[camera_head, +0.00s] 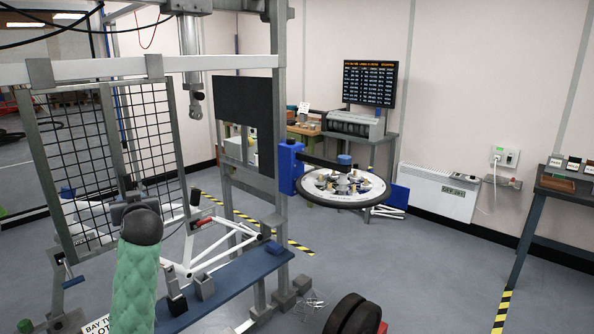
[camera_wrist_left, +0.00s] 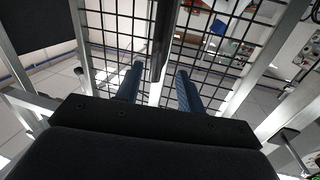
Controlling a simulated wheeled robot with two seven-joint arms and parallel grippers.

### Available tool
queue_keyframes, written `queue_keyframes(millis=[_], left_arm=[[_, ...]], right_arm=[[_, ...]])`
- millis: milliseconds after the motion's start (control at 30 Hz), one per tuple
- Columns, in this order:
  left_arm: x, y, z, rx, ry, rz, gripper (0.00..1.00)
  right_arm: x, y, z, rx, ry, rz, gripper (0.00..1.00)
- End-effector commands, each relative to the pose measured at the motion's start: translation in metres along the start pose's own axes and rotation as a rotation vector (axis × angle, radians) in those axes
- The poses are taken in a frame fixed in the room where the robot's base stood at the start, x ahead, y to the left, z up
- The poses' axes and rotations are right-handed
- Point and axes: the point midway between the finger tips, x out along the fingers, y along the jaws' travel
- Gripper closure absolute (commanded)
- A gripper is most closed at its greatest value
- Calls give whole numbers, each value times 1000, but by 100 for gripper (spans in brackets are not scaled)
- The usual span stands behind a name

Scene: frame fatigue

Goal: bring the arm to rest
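My left arm, in a green quilted sleeve, rises from the bottom of the head view. Its dark wrist is in front of the mesh guard (camera_head: 158,118). In the left wrist view my left gripper (camera_wrist_left: 160,88) has its two blue fingers apart. A dark upright bar (camera_wrist_left: 164,35) stands in line with the gap between them. I see space on both sides of the bar, and cannot tell how far ahead it is. The mesh (camera_wrist_left: 112,30) fills the view beyond. In the head view the fingers are mostly hidden by the wrist. My right gripper is in neither view.
A white bicycle frame (camera_head: 225,246) sits in the test rig above a blue bench (camera_head: 228,283). A round disc with parts (camera_head: 345,186) stands right of the rig post. A white heater (camera_head: 438,190) is on the wall. Grey floor (camera_head: 430,270) is open at right.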

Motion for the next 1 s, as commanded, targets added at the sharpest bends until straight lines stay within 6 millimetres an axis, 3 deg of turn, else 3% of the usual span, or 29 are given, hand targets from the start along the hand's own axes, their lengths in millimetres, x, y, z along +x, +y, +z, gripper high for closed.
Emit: queue_keyframes(millis=[133, 267, 467, 767, 1000], left_arm=[[-12, 7, 18, 68, -126, 53, 62], [-46, 35, 26, 127, -218, 173, 62], [-96, 70, 73, 213, -335, 322, 62], [-188, 102, 182, 335, -536, 525, 62], [-270, 107, 270, 397, -699, 656, 62]], right_arm=[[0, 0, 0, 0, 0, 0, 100], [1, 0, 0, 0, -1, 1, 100], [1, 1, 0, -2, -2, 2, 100], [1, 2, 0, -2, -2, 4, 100], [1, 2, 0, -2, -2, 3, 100]])
